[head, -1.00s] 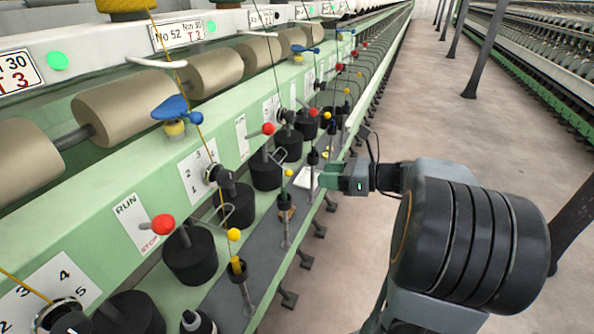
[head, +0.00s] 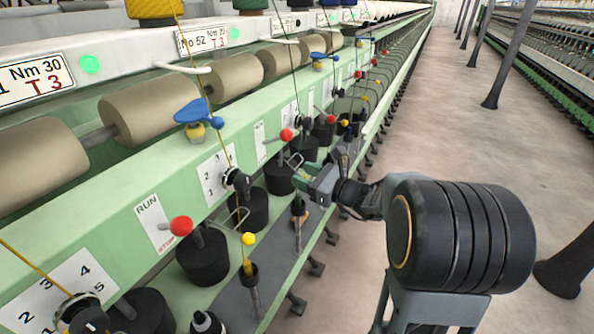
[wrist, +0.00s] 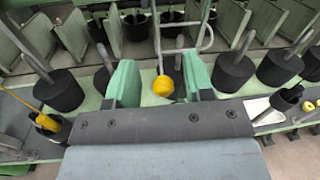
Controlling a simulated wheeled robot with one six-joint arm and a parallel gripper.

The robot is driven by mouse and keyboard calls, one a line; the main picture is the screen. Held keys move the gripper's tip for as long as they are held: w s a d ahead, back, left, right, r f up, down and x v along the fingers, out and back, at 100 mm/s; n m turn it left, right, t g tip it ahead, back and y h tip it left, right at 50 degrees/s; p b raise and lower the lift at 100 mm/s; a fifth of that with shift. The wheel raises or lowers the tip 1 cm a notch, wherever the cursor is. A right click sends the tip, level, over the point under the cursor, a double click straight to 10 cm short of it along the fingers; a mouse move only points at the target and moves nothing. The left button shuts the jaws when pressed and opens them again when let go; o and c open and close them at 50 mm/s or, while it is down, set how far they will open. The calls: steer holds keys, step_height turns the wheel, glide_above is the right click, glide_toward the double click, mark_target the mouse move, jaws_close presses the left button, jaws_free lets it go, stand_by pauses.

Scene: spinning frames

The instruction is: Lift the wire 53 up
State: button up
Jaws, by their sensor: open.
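My gripper (head: 303,178) is open and reaches in over the machine's grey rail, beside a black cylinder. In the wrist view its two green fingers (wrist: 160,80) stand apart, on either side of a yellow ball (wrist: 163,86). A bent metal wire loop (wrist: 207,30) rises just beyond the ball, and its upper end also shows in the head view (head: 296,159) near the fingertips. The fingers do not visibly touch the ball or wire. A label reading No 52 (head: 203,38) is on the upper beam; I cannot read a 53 anywhere.
Black cylinders (wrist: 232,72) flank the gripper. Red-knobbed levers (head: 181,226) line the green machine. Another yellow ball (head: 248,239) stands on a post nearer me. A white tray (wrist: 258,107) lies to the right in the wrist view.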

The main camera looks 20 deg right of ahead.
mark_target(292, 167)
steer(key=shift+x, duration=1.4)
jaws_close()
